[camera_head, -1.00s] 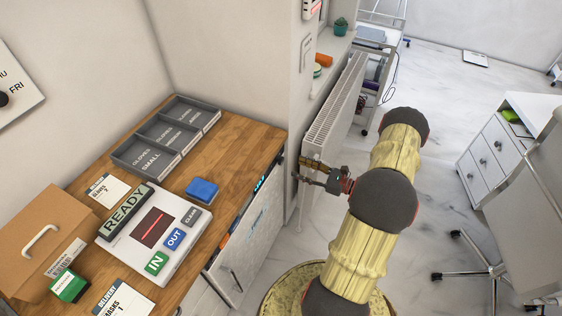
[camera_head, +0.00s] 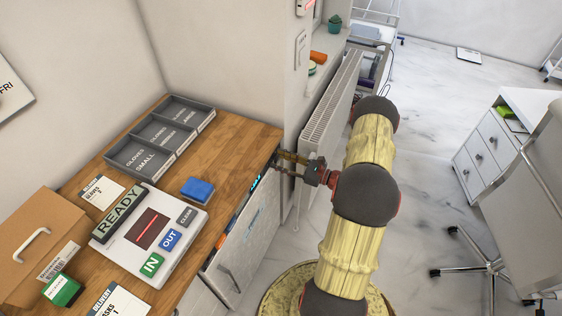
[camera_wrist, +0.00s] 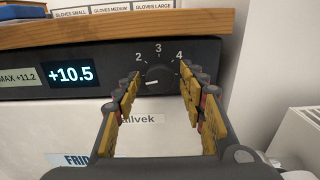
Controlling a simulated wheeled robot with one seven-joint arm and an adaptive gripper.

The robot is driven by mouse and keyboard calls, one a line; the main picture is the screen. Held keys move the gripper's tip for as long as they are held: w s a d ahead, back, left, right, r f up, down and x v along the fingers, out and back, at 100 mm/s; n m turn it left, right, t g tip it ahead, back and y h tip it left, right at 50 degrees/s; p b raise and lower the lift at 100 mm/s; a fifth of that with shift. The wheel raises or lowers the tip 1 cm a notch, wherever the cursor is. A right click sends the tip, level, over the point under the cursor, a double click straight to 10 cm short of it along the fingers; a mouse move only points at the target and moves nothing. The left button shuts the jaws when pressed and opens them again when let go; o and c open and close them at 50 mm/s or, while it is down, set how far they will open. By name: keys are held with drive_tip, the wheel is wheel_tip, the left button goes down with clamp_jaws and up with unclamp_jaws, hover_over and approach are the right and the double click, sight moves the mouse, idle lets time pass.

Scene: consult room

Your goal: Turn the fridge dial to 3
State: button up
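The fridge dial (camera_wrist: 160,74) is a dark round knob on the black panel (camera_wrist: 105,68) under the wooden counter. The numbers 2, 3 and 4 show around it. A pale mark on the knob points to the lower left, below the 2, not at the 3. My gripper (camera_wrist: 160,84) is open, its yellow fingers to the left and right of the dial. I cannot tell whether they touch it. In the head view my gripper (camera_head: 284,162) is at the counter's right edge, and the dial is hidden there.
The display (camera_wrist: 72,74) beside the dial reads +10.5. The fridge door (camera_head: 240,245) is below the counter (camera_head: 240,140). A radiator (camera_head: 328,112) stands on the wall close behind my gripper. Glove trays (camera_head: 160,138) and a READY device (camera_head: 140,250) are on the counter.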

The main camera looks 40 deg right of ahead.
drive_tip(key=c, duration=0.9)
drive_tip(key=shift+c, duration=0.2)
drive_tip(key=m+p, duration=0.6)
drive_tip(key=m, duration=0.8)
drive_tip(key=shift+a+r, duration=0.1)
drive_tip(key=m+p, duration=0.1)
drive_tip(key=m, duration=0.4)
drive_tip(key=shift+p, duration=0.35)
drive_tip(key=shift+m, duration=0.5)
drive_tip(key=o, duration=1.1)
